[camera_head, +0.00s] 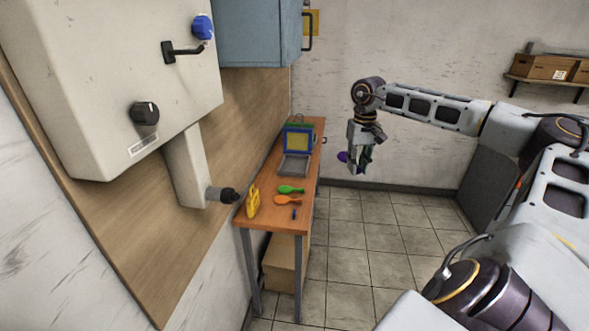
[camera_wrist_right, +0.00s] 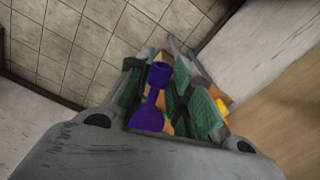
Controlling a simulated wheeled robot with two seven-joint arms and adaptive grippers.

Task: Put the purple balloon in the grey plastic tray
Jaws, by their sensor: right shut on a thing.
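The purple balloon (camera_head: 342,156) is held in my right gripper (camera_head: 362,158), in the air to the right of the orange-brown table. In the wrist view the balloon (camera_wrist_right: 152,110) lies between the green-padded fingers of the right gripper (camera_wrist_right: 172,75), its narrow neck pointing up the picture. The fingers hide part of it in the head view. A grey tray-like piece (camera_head: 293,166) lies on the table in front of a blue-framed yellow panel; I cannot tell whether it is the grey plastic tray. My left gripper is not in view.
On the table (camera_head: 275,215) are a green balloon (camera_head: 290,189), an orange balloon (camera_head: 287,200), a small dark blue item (camera_head: 295,213) and a yellow item (camera_head: 252,202). A cream machine (camera_head: 110,80) with a dark nozzle (camera_head: 225,195) stands left. The floor to the table's right is clear.

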